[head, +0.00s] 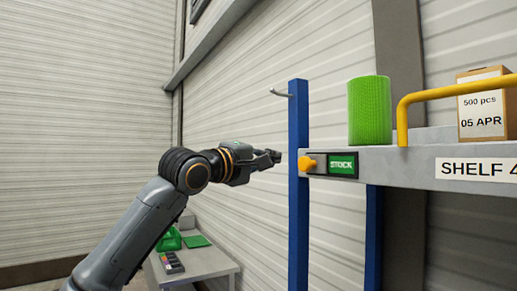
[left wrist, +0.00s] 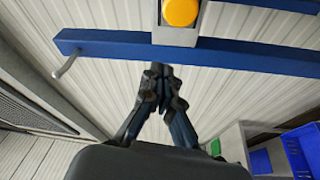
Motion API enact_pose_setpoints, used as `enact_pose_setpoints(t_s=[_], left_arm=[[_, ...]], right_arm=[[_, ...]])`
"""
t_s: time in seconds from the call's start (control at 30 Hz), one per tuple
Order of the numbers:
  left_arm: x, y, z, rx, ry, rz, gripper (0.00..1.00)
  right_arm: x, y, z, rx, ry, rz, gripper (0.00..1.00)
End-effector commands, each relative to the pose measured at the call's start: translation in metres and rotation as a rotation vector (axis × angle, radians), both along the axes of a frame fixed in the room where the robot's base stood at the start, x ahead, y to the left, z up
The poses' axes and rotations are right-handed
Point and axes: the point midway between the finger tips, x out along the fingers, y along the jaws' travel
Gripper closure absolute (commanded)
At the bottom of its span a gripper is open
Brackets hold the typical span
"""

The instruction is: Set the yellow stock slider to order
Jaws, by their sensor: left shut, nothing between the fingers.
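The yellow stock slider knob (head: 306,163) sits at the left end of its dark track on the shelf's front edge. A green "STOCK" label (head: 342,167) shows to the right of the knob. In the left wrist view the yellow knob (left wrist: 180,11) is at the top, beyond the fingertips. My left gripper (head: 277,156) is shut and empty, to the left of the knob and the blue post, apart from the knob. Its closed fingers (left wrist: 162,72) also show in the left wrist view. My right gripper is not in view.
A blue post (head: 298,220) with a hook stands by the shelf (head: 400,160). The shelf holds a green roll (head: 369,110), a yellow rail (head: 402,125) and a carton (head: 482,118). A grey table (head: 205,263) with green bins stands lower left.

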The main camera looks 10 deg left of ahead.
Motion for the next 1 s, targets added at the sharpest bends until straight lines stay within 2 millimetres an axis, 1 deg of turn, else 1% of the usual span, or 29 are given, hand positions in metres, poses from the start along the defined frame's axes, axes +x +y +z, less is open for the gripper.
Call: enact_pose_setpoints(t_s=[0.03,0.17,0.23,0.4,0.5,0.67,0.9,1.0], left_arm=[[0.008,-0.006,0.006,0.001,0.002,0.0,1.0],[0.026,-0.018,0.008,0.001,0.001,0.001,1.0],[0.019,-0.023,0.002,0.004,-0.004,-0.001,1.0],[0.003,-0.033,-0.004,0.003,-0.002,-0.001,1.0],[-0.002,-0.037,-0.006,0.003,-0.001,0.0,1.0],[-0.006,-0.04,-0.008,0.0,0.0,0.0,1.0],[-0.006,-0.04,-0.008,0.0,0.0,0.0,1.0],[-0.01,-0.044,-0.01,0.0,-0.002,-0.002,1.0]], right_arm=[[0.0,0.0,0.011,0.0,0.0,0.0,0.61],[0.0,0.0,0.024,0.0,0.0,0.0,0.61],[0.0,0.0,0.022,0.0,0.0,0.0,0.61],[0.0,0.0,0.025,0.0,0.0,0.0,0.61],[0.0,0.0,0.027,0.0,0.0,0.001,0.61],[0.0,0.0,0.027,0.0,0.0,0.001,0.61],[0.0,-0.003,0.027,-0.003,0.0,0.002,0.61],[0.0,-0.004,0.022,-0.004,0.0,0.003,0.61]])
